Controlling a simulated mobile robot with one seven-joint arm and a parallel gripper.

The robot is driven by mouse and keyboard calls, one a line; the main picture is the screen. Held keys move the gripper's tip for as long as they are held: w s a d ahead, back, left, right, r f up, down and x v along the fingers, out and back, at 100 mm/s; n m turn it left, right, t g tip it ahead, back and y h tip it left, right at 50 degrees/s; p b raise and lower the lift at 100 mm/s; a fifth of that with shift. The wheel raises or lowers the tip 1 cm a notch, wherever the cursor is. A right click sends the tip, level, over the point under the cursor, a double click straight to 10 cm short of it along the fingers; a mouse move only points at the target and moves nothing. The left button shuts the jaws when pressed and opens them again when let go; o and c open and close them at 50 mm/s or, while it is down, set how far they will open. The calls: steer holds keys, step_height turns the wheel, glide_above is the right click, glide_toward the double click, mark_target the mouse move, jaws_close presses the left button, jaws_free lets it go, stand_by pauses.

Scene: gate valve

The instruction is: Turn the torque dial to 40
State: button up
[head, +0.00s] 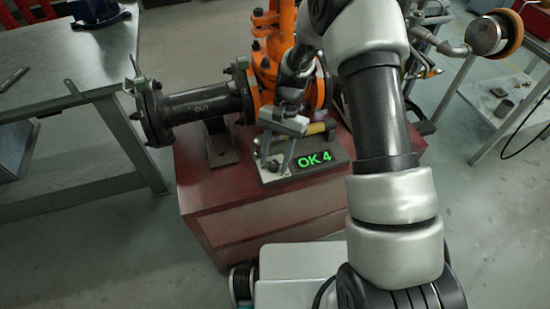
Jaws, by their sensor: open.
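A dark display block (333,162) on the red base shows "OK 4" in green. A pale plate (270,176) is at its left end. My gripper (276,163) points down over this plate, its two fingers apart. A small knob-like part, possibly the torque dial, shows between or just behind the fingertips. Its scale and setting are too small to read, and I cannot tell whether the fingers touch it. A tool with a yellowish handle (317,128) lies just behind the display.
A grey metal table (60,62) is at left and another (510,88) at right.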

steer(key=p+v, duration=0.2)
steer(key=v, duration=1)
steer(key=shift+f, duration=0.1)
